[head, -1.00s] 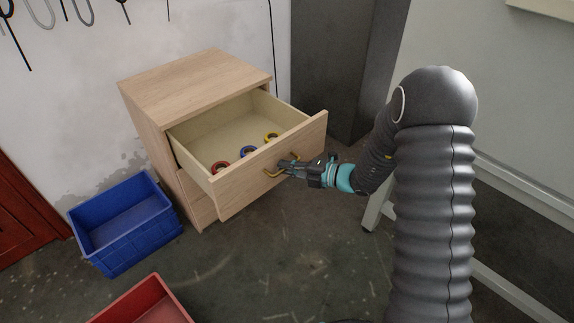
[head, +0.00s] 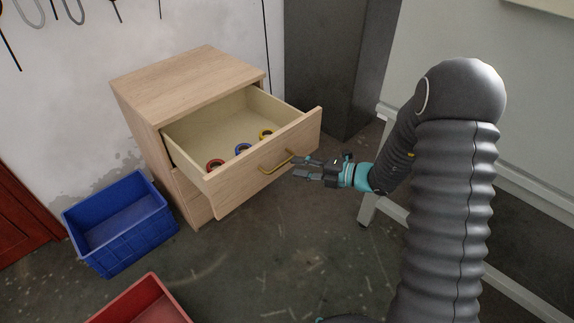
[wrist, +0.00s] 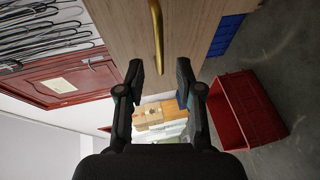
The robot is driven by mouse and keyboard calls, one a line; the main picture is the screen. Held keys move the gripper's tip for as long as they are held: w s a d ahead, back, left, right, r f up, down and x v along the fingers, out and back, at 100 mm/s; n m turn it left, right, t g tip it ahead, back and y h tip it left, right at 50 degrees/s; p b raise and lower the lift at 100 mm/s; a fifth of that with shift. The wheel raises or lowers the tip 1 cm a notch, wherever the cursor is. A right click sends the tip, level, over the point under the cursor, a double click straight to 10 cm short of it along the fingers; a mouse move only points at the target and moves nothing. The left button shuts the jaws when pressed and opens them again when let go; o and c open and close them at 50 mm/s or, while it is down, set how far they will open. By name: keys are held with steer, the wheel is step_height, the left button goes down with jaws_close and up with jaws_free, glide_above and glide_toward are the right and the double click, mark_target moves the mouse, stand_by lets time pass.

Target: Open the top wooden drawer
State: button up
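The top wooden drawer (head: 230,184) is pulled well out of the wooden cabinet (head: 190,84). Its brass handle (head: 276,162) is on the front panel and also shows in the wrist view (wrist: 157,35).
A blue crate (head: 125,245) stands on the floor left of the cabinet. A red crate (head: 150,300) is in front of it and also shows in the wrist view (wrist: 235,115). A dark grey cabinet (head: 335,70) stands behind. Floor in front of the drawer is clear.

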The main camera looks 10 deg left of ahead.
steer(key=v, duration=0.6)
stand_by(0.4)
steer(key=s+f+n+g+h, duration=0.35)
steer(key=s+n, duration=0.35)
steer(key=n, duration=0.5)
steer(key=s+d+r+n+g+h, duration=0.3)
steer(key=s+d+n, duration=0.4)
steer(key=n, duration=0.6)
steer(key=s+d+r+n+t+h, duration=0.4)
steer(key=s+r+n, duration=0.2)
steer(key=r, duration=0.3)
steer(key=s+d+r+n+t+h, duration=0.4)
steer(key=s+d+r+n+h, duration=0.1)
steer(key=r+n, duration=0.3)
steer(key=shift+v, duration=0.85)
